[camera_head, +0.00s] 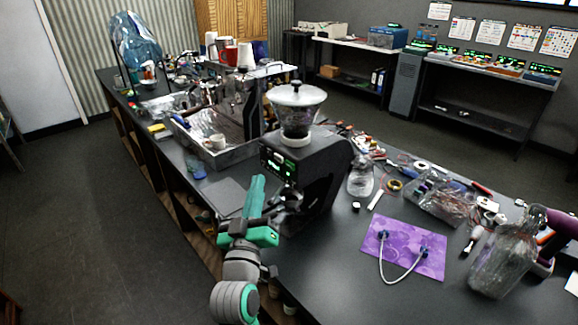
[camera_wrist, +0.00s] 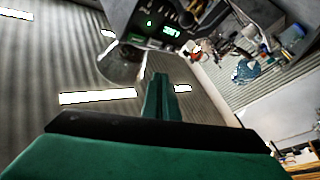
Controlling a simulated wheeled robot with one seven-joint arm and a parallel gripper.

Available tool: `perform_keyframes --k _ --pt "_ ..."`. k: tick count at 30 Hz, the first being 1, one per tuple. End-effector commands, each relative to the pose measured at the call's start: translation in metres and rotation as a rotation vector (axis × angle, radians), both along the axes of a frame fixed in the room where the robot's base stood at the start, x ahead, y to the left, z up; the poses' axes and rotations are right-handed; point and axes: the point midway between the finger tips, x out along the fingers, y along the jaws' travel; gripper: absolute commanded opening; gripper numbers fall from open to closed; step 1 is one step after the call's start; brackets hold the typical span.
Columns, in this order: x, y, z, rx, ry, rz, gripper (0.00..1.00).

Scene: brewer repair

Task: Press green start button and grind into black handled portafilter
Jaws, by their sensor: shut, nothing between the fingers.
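The black grinder (camera_head: 325,172) stands on the dark bench in the head view, with a clear hopper (camera_head: 297,105) on top. Its front panel (camera_head: 278,160) has small green lights. In the wrist view the panel shows a lit green display (camera_wrist: 171,31) and a small green light, perhaps the start button (camera_wrist: 149,23). My green gripper (camera_head: 257,180) is shut and empty. It points up just in front of the grinder, with its tips near panel height and apart from the panel. Dark parts sit below the panel, partly behind my gripper; I cannot tell whether the black handled portafilter is among them.
A metal espresso machine (camera_head: 232,115) with a cup on its tray stands behind, to the left. A glass jar (camera_head: 361,178), a purple mat (camera_head: 405,246) with a white cable and a large clear container (camera_head: 497,262) lie to the right. The bench front beside the mat is clear.

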Motion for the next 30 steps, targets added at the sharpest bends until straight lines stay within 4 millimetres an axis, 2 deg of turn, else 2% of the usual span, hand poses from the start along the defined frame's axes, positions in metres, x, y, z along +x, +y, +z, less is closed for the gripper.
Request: perform_keyframes --k 7,13,20,30 --pt "0.019 -0.028 0.001 0.002 -0.002 -0.003 0.0" --pt "0.031 -0.043 0.001 0.0 -0.001 -0.002 0.0" --pt "0.037 -0.052 0.0 0.001 -0.002 0.0 0.0" --pt "0.037 -0.052 0.0 0.001 -0.001 0.001 0.0"
